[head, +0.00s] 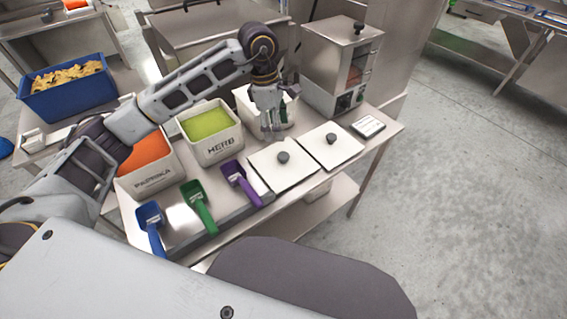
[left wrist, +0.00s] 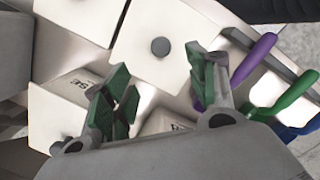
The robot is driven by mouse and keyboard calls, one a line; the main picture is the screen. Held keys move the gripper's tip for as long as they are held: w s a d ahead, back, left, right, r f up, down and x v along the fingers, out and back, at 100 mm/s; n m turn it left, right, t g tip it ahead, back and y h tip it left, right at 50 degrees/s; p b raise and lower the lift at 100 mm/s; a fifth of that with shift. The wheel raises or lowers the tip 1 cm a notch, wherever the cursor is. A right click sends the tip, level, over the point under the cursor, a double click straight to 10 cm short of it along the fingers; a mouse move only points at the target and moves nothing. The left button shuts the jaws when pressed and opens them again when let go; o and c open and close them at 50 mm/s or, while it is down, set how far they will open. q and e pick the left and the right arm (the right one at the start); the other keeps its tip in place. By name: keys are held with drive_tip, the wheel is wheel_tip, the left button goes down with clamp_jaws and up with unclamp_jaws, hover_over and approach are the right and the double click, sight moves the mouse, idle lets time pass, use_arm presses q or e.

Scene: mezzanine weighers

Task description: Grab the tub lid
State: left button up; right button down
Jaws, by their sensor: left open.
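Two flat, square white lids with round dark knobs lie side by side on the steel table: a nearer lid (head: 268,172) beside the purple scoop and a farther lid (head: 348,149) to its right. My left gripper (head: 272,128) is open and empty, pointing down above and behind the nearer lid. In the left wrist view its green-padded fingers (left wrist: 161,95) are spread apart, and the nearer lid (left wrist: 185,60) lies beyond them. My right gripper is not in view.
Open tubs of paprika (head: 150,182) and herb (head: 222,150) stand left; a white tub (head: 244,101) is behind my gripper. Blue (head: 151,222), green (head: 199,205) and purple (head: 240,180) scoops lie in front. A steel dispenser (head: 322,88) and small white scale (head: 368,126) stand right.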

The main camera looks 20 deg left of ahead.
sight(283, 155)
use_arm(q)
drive_tip(key=shift+d+f, duration=0.2)
drive_tip(key=shift+f, duration=1.05)
drive_tip(key=shift+d+f, duration=0.15)
drive_tip(key=shift+f, duration=1.05)
drive_tip(key=shift+d+f, duration=0.2)
drive_tip(key=shift+f, duration=1.05)
drive_tip(key=shift+f, duration=0.1)
drive_tip(key=shift+d+f, duration=0.25)
drive_tip(key=shift+f, duration=1)
drive_tip(key=shift+d+f, duration=0.2)
drive_tip(key=shift+f, duration=1)
drive_tip(key=shift+c, duration=0.3)
drive_tip(key=c, duration=1.1)
drive_tip(key=shift+r, duration=0.1)
drive_tip(key=shift+r, duration=4.95)
